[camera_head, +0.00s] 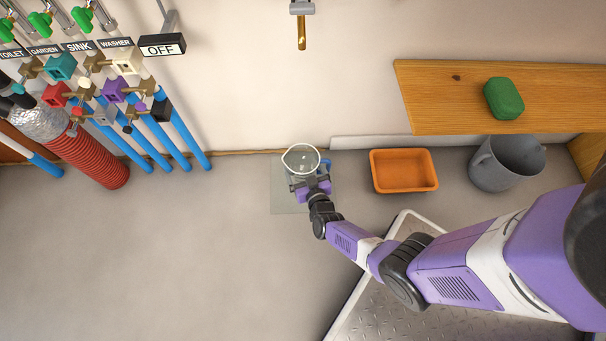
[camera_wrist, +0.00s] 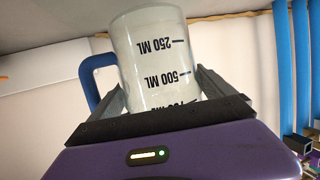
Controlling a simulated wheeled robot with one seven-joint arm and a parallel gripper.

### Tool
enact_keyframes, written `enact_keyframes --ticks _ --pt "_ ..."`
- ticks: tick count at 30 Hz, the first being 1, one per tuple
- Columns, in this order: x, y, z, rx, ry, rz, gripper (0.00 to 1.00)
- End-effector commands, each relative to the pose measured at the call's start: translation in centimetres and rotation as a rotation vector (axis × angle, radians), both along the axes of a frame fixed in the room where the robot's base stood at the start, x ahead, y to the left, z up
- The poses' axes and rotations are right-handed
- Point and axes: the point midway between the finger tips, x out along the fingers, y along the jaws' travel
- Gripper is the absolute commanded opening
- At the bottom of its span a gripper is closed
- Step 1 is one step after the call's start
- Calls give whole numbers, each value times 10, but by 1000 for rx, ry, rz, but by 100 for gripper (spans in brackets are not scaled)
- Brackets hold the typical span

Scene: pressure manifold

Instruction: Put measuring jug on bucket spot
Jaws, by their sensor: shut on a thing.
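The measuring jug (camera_head: 301,158) is a clear cup with a white rim, black ML marks and a blue handle. My gripper (camera_head: 311,186) is shut on it, with a finger on each side of its body. In the wrist view the jug (camera_wrist: 155,60) sits between the fingers of my gripper (camera_wrist: 160,95), and its marks read upside down. The jug is over a pale square (camera_head: 287,200) on the floor by the wall, which looks like the bucket spot. I cannot tell whether the jug touches it. My gripper hides part of the jug and square.
An orange tub (camera_head: 404,187) and a grey bucket (camera_head: 490,172) stand to the right along the wall. A wooden shelf (camera_head: 440,95) with a green block (camera_head: 503,98) is above them. A gold tap spout (camera_head: 301,35) hangs above the jug. Pipes and a red hose (camera_head: 92,157) are at left; the left floor is clear.

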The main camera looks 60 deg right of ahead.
Motion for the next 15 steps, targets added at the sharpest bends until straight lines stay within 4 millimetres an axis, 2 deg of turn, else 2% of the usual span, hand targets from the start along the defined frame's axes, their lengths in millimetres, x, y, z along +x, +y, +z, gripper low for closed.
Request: enact_keyframes --ticks 4,11,15 --pt "0 0 -9 -1 -1 0 49" --pt "1 0 -40 -1 -1 0 49" --pt "1 0 -43 -1 -2 0 49"
